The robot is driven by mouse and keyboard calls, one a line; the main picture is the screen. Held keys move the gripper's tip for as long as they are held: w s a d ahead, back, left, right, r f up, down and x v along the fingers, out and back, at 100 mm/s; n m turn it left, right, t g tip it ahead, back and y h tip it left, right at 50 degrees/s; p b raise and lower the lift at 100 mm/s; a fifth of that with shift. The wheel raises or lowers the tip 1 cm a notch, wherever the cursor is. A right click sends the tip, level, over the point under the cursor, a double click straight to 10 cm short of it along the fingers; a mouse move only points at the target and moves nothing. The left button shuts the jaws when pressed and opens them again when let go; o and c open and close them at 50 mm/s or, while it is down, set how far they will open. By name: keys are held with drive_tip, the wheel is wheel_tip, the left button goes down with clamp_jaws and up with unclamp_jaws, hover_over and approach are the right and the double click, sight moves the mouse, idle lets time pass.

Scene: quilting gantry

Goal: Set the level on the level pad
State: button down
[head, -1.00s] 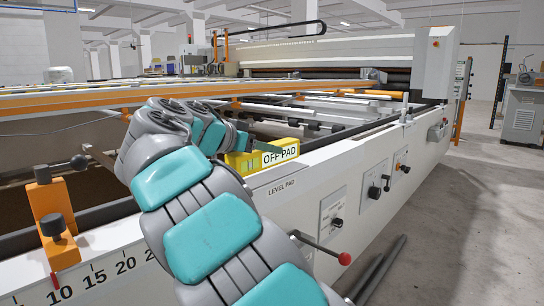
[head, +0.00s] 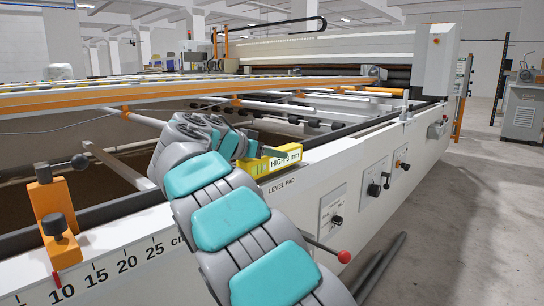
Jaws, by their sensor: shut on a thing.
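The level is a yellow bar (head: 266,166) at the middle of the head view, with a display reading "HIGH 5 mm", the last part small. My gripper (head: 262,152) is shut on it from behind and above; my arm and wrist partly hide the grip. The level lies along the top of the white near rail, just above the "LEVEL PAD" label (head: 283,187) on the rail's front face. The pad surface itself is hidden under the level, and I cannot tell whether the two touch.
An orange clamp block (head: 50,205) with black knobs stands on the rail at the left, by a centimetre scale (head: 120,265). A red-knobbed lever (head: 343,257) and control panels (head: 338,207) are on the rail's front. An orange-edged bar (head: 200,92) spans behind my arm.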

drive_tip(key=shift+f, duration=0.25)
drive_tip(key=shift+f, duration=0.15)
drive_tip(key=shift+c, duration=1.6)
unclamp_jaws()
drive_tip(key=shift+r, duration=0.2)
drive_tip(key=v, duration=1.2)
drive_tip(key=shift+f, duration=0.1)
